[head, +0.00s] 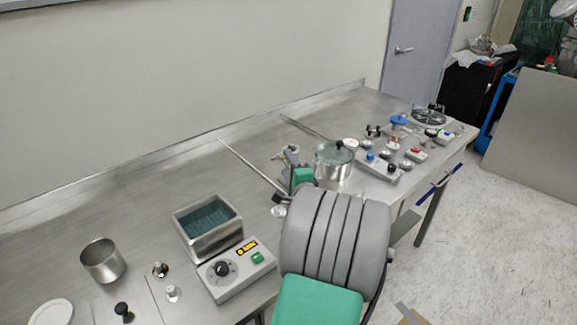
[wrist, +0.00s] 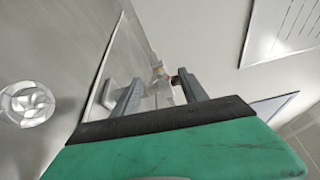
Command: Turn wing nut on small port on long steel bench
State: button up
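The long steel bench (head: 150,165) runs along the wall in the head view. A small metal fitting (head: 290,154) stands on it beside a steel pot-like chamber (head: 333,172); I cannot make out a wing nut on it. My gripper's green body shows just in front of this fitting, and its fingers are largely hidden there. In the wrist view my gripper (wrist: 159,77) is open, with its two grey fingers apart. A small pale and dark fitting (wrist: 164,82) shows between and beyond the fingertips; contact cannot be told.
A water bath (head: 207,222) with a control box (head: 237,270) and a steel cup (head: 102,260) stand at the left. Valves and switch boxes (head: 372,165) crowd the right. The bench's back strip is clear.

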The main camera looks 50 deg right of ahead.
jog(key=b+v, duration=0.1)
jog(key=v, duration=0.6)
jog(key=shift+s+a, duration=0.2)
jog(key=shift+s, duration=0.15)
